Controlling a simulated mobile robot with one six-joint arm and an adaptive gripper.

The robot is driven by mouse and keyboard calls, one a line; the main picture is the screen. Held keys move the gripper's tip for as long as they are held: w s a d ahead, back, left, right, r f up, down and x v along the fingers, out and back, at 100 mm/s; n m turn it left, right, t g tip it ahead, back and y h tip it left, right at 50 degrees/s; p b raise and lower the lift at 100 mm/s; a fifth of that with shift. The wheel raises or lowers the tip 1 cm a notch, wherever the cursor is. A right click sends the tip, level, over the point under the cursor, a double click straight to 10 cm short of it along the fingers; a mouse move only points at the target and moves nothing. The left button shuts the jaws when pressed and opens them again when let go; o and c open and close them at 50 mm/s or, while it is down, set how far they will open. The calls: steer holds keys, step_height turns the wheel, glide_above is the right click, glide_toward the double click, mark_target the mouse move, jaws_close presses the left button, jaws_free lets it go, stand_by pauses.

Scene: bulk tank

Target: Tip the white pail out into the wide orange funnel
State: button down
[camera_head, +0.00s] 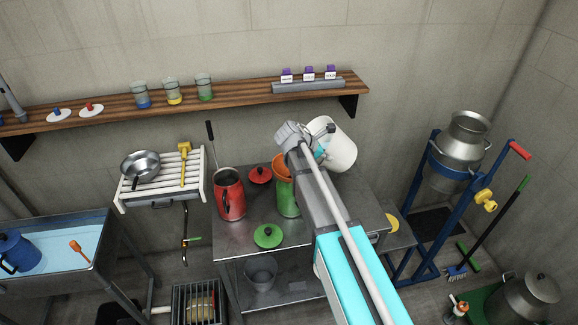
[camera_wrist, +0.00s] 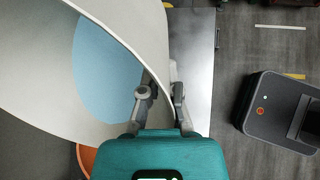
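The white pail (camera_head: 341,148) is held tilted above the steel table, at the upper right of the funnel in the head view. In the wrist view the pail (camera_wrist: 40,22) fills the upper left, with a pale blue surface inside it. The wide orange funnel (camera_head: 281,164) sits in the mouth of a green can (camera_head: 287,197), partly behind my arm. A piece of the funnel's orange rim (camera_wrist: 86,157) shows low in the wrist view.
A red can (camera_head: 230,194), a red lid (camera_head: 260,175) and a green lid (camera_head: 268,236) are on the table (camera_head: 232,240) left of the funnel. A wooden shelf (camera_head: 235,92) runs along the wall behind. A blue frame with a steel churn (camera_head: 458,155) stands at right.

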steer(key=shift+a+r+h+b, duration=0.25)
steer(key=shift+r+h+b, duration=0.1)
steer(key=shift+r+h, duration=0.15)
steer(key=shift+s+a+f+t+h+b, duration=0.25)
steer(key=shift+a+t+h+b, duration=0.2)
steer(key=shift+h+b, duration=0.7)
stand_by(0.9)
